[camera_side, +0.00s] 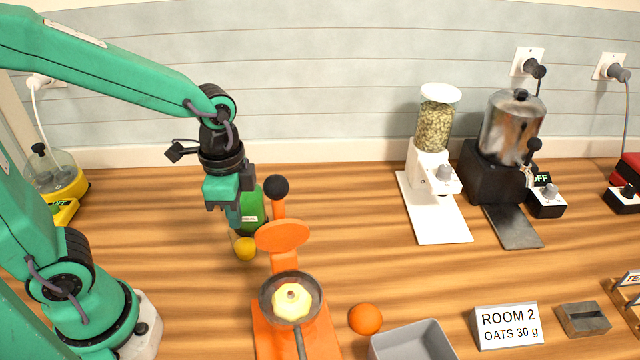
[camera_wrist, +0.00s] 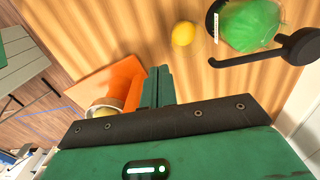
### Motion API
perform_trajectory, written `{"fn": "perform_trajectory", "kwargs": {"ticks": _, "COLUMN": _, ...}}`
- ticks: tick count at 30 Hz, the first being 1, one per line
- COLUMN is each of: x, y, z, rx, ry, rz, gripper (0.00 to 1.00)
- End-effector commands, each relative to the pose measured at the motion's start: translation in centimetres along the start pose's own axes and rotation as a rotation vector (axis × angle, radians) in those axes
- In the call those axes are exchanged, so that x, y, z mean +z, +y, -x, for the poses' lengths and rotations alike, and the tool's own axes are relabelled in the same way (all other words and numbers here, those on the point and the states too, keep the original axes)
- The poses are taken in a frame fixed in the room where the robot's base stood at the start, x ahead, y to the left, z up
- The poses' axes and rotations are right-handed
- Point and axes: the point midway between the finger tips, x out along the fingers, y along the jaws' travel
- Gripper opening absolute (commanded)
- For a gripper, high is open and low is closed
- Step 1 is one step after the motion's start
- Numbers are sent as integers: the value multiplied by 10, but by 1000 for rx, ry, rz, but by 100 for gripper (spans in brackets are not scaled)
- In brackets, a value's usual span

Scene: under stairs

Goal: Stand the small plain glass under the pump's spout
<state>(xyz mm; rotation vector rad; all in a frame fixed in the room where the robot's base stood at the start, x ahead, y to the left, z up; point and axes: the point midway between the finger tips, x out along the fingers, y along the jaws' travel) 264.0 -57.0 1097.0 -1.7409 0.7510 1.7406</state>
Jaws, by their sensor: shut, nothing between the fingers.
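A green bottle (camera_side: 253,210) with a pale label stands behind my gripper in the side view, partly hidden by it. In the wrist view the green bottle (camera_wrist: 250,24) is at the upper right, with a black pump head and long thin spout (camera_wrist: 250,58). My gripper (camera_side: 236,229) points down in front of the bottle, shut and empty. In the wrist view its fingers (camera_wrist: 158,70) are together, left of the spout tip and apart from it.
A grain dispenser (camera_side: 437,130) and metal urn (camera_side: 512,128) stand at back right. The centre table is clear.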

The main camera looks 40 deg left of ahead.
Motion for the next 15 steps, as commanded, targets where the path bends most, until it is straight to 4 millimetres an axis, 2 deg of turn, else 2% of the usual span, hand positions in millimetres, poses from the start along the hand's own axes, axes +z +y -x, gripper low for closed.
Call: {"fn": "perform_trajectory", "kwargs": {"ticks": 15, "x": 1, "y": -4, "z": 2, "rx": 0, "ry": 0, "rz": -251, "gripper": 0}}
